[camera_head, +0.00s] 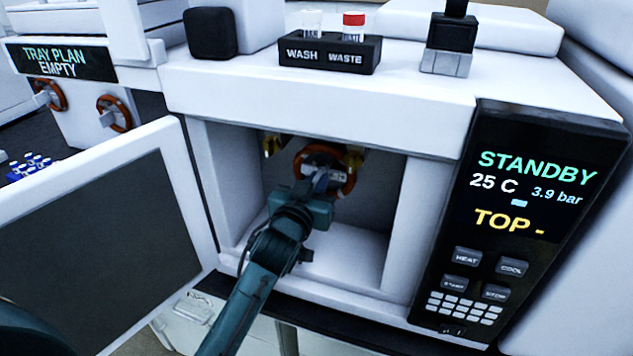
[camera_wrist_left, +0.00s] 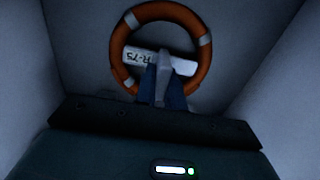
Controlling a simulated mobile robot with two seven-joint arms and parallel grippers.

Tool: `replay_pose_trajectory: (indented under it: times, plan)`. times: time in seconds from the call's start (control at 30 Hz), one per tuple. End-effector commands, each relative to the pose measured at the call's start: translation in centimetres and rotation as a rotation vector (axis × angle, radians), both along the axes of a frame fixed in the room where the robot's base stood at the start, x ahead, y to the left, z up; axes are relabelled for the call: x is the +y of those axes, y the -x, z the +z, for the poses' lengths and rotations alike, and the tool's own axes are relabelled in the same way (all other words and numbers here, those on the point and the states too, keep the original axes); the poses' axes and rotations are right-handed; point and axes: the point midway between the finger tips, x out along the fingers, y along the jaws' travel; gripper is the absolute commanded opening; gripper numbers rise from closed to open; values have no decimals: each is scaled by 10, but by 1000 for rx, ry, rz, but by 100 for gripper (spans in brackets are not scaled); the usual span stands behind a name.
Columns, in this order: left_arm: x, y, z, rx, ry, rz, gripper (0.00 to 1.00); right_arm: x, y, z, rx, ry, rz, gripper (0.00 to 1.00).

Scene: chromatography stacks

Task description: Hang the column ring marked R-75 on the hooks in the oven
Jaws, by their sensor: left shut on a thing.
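The column ring marked R-75 (camera_head: 325,155) is an orange-brown coil with pale bands and a white tag, inside the open oven (camera_head: 230,195). It also shows in the left wrist view (camera_wrist_left: 203,72), where its tag (camera_wrist_left: 133,56) reads R-75. My left gripper (camera_head: 322,182) reaches into the oven and is shut on the ring at its tag; it also shows in the left wrist view (camera_wrist_left: 163,85). Two brass-coloured hooks, a left one (camera_head: 271,145) and a right one (camera_head: 354,156), sit at the back beside the ring. I cannot tell whether the ring touches them. My right gripper is not in view.
The oven door (camera_head: 110,240) stands open at the left. A panel (camera_head: 535,215) at the right reads STANDBY, 25 C, 3.9 bar and TOP -. A black WASH/WASTE vial holder (camera_head: 330,56) stands on top. Two other rings (camera_head: 113,115) (camera_head: 49,94) hang at the far left.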

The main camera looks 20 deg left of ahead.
Motion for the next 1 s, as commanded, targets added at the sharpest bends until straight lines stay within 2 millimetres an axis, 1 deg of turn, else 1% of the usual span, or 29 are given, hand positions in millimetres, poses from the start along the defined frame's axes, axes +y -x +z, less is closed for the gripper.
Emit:
replay_pose_trajectory:
  times: [0.43,0.73,0.77,1.0]
  plan:
    - [0,0,-12,0,0,0,0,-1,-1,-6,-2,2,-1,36]
    - [0,0,-13,-1,0,0,0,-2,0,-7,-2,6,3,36]
    - [0,0,-12,-1,0,0,12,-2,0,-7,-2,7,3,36]
    - [0,0,-13,0,0,0,32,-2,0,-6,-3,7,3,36]
